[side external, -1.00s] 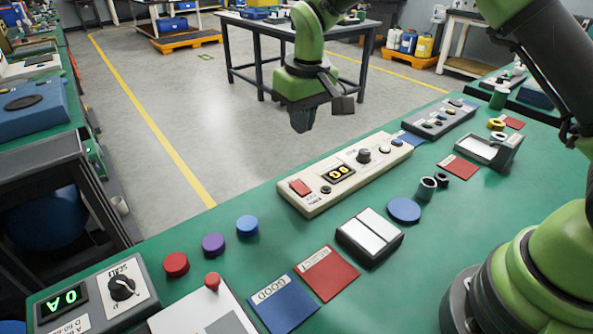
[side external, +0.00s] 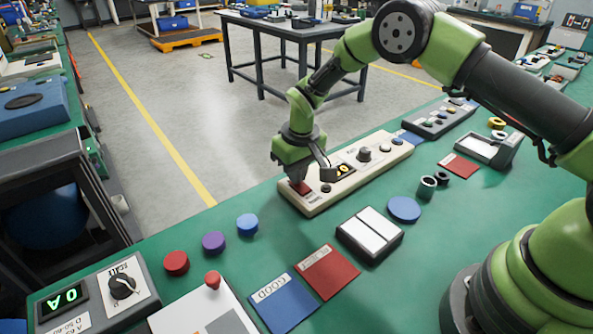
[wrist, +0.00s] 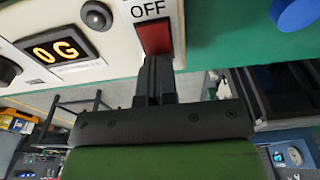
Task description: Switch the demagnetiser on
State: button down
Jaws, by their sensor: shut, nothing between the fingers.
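The cream-coloured panel, which I take to be the demagnetiser (side external: 322,193), lies on the green bench. It has a red rocker switch (side external: 300,187) at its near left end, a dark display and several knobs. In the wrist view the red switch (wrist: 153,34) sits beside an "OFF" label, and the display (wrist: 60,48) glows "0G". My gripper (side external: 295,177) is shut and empty, pointing down at the switch. In the wrist view its closed fingertips (wrist: 156,60) overlap the lower part of the switch; I cannot tell whether they press it. The gripper partly hides switch and display in the side view.
Red (side external: 176,263), purple (side external: 213,242) and blue (side external: 247,224) round pieces stand left of the panel. A dark-framed white plate (side external: 370,233) and a blue disc (side external: 404,209) lie in front. A second grey panel (side external: 440,118) stands behind right.

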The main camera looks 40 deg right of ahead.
aim_at(306, 190)
jog(key=shift+w+f, duration=0.1)
jog(key=shift+f, duration=0.25)
jog(key=shift+s+r, duration=0.35)
jog(key=shift+s, duration=0.45)
jog(key=shift+r, duration=0.1)
notch_tip(306, 190, up, 14)
jog(key=s, duration=0.1)
jog(key=shift+s, duration=0.3)
